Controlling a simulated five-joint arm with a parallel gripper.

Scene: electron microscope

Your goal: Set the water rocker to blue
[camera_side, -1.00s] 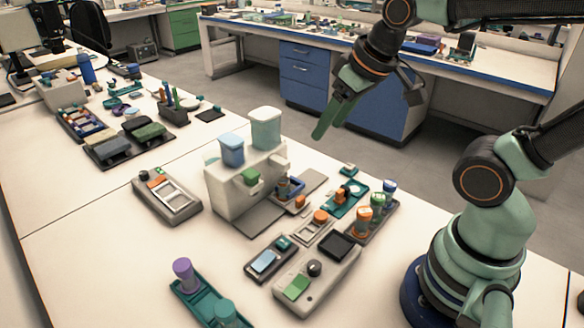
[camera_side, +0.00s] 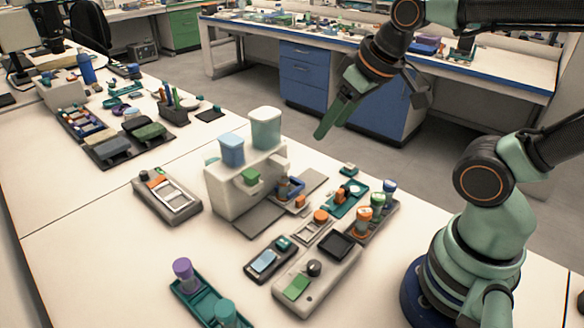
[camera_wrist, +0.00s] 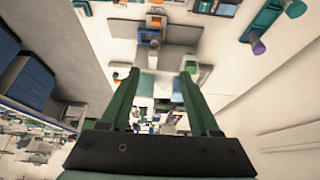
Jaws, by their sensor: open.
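My gripper (camera_side: 334,118) hangs in the air to the right of and above the white machine (camera_side: 232,188), clear of everything. Its two green fingers are apart with nothing between them, as the wrist view shows (camera_wrist: 159,74). No part is legibly marked as the water rocker, so I cannot tell which it is. A small dark unit (camera_side: 257,272) in front of the machine carries a light blue pad (camera_side: 264,261) and a teal button (camera_side: 284,244). A grey device (camera_side: 300,302) beside it has a green pad (camera_side: 297,287) and a dark knob (camera_side: 314,268).
The machine bears a blue container (camera_side: 232,150) and a green one (camera_side: 266,128). A rack of capped vials (camera_side: 353,236) stands at its right. A teal tray (camera_side: 196,297) with a purple-capped piece lies in front. Another device (camera_side: 145,205) lies left. The air around my gripper is free.

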